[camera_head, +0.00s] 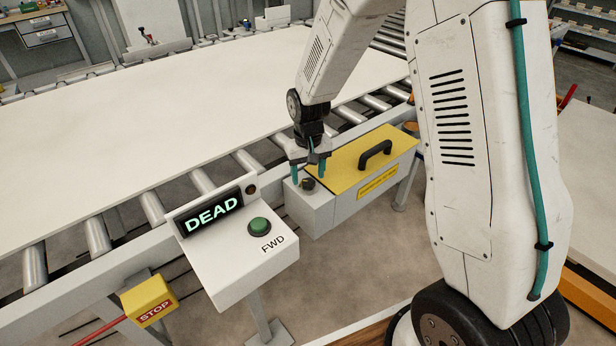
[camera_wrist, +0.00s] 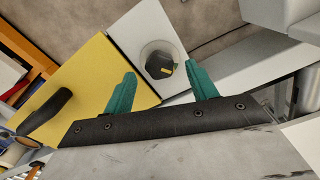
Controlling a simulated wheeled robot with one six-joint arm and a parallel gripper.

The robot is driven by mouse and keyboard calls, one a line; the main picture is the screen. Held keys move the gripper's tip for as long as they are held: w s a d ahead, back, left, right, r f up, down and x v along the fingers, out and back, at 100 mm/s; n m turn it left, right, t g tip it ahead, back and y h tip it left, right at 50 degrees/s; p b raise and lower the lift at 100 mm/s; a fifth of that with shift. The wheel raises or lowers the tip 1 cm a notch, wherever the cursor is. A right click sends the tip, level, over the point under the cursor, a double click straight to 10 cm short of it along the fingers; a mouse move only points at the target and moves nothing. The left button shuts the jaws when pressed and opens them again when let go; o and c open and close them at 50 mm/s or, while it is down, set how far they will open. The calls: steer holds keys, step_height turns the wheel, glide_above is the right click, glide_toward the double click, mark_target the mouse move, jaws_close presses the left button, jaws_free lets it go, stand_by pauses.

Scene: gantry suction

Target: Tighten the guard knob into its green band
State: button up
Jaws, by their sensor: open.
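The guard knob (camera_head: 308,185) is small and dark, on the grey box top (camera_head: 312,200) beside the yellow guard cover (camera_head: 350,165). In the wrist view the knob (camera_wrist: 161,65) is black with a short yellow mark, inside a pale round ring. I cannot make out a green band on it. My gripper (camera_head: 308,179) is open, its two teal fingers pointing down on either side of the knob. In the wrist view the fingertips of my gripper (camera_wrist: 164,71) stand apart with the knob between them, a gap showing on both sides. I cannot tell whether they are at its height.
The yellow cover has a black handle (camera_head: 375,150). A control box (camera_head: 240,260) with a DEAD display (camera_head: 212,212) and green FWD button (camera_head: 259,226) stands front left of the guard. A yellow STOP box (camera_head: 150,300) is lower left. The roller conveyor bears a large pale panel (camera_head: 180,110).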

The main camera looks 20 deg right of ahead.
mark_target(308, 181)
step_height(308, 181, up, 6)
stand_by(0.6)
steer(key=s+d+r, duration=0.1)
steer(key=s+r, duration=0.5)
steer(key=s, duration=0.4)
steer(key=s+d+r, duration=0.1)
steer(key=s+r, duration=0.5)
steer(key=s, duration=0.4)
steer(key=s+d+r+t, duration=0.1)
steer(key=s+r, duration=0.6)
steer(key=s, duration=0.3)
steer(key=shift+s, duration=0.4)
